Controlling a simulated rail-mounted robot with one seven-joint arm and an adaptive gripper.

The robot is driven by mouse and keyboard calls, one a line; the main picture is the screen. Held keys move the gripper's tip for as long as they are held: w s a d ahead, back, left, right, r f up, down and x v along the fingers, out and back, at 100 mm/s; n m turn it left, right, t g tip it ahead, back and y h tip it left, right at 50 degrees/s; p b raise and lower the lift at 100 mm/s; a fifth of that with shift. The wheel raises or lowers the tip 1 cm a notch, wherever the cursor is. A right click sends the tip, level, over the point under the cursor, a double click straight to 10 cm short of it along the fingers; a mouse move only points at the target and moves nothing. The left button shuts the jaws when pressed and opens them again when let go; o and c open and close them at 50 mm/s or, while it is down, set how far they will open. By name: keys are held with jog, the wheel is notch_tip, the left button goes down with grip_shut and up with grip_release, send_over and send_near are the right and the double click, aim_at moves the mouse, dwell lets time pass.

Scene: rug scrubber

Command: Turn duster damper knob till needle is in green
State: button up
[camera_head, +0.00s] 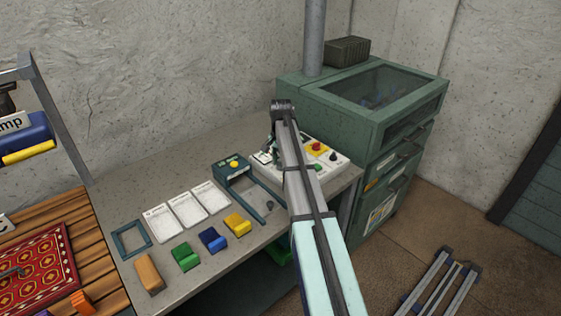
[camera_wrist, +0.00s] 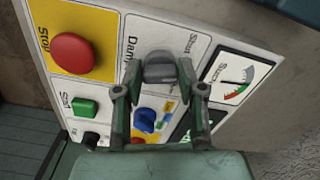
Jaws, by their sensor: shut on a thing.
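The damper knob (camera_wrist: 160,68) is dark grey and sits on a white panel section, with "Damp" and "Shut" lettering partly visible. My gripper (camera_wrist: 161,88) is shut on the knob in the wrist view, one finger on each side. The suction gauge (camera_wrist: 236,76) is right of the knob, with a coloured arc that includes red and green. In the head view, my arm hides most of the gripper and the knob on the control panel (camera_head: 330,160).
A red stop button (camera_wrist: 72,53), a green start button (camera_wrist: 85,107) and a blue knob (camera_wrist: 145,120) are close to my fingers. The green cabinet (camera_head: 345,120) stands behind the panel. Coloured blocks and white cards (camera_head: 187,207) lie on the bench to the left.

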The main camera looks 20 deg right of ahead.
aim_at(280, 163)
dwell(0.3)
jog(key=o, duration=1.1)
jog(key=shift+o, duration=0.2)
jog(key=shift+r, duration=0.15)
notch_tip(280, 163, up, 12)
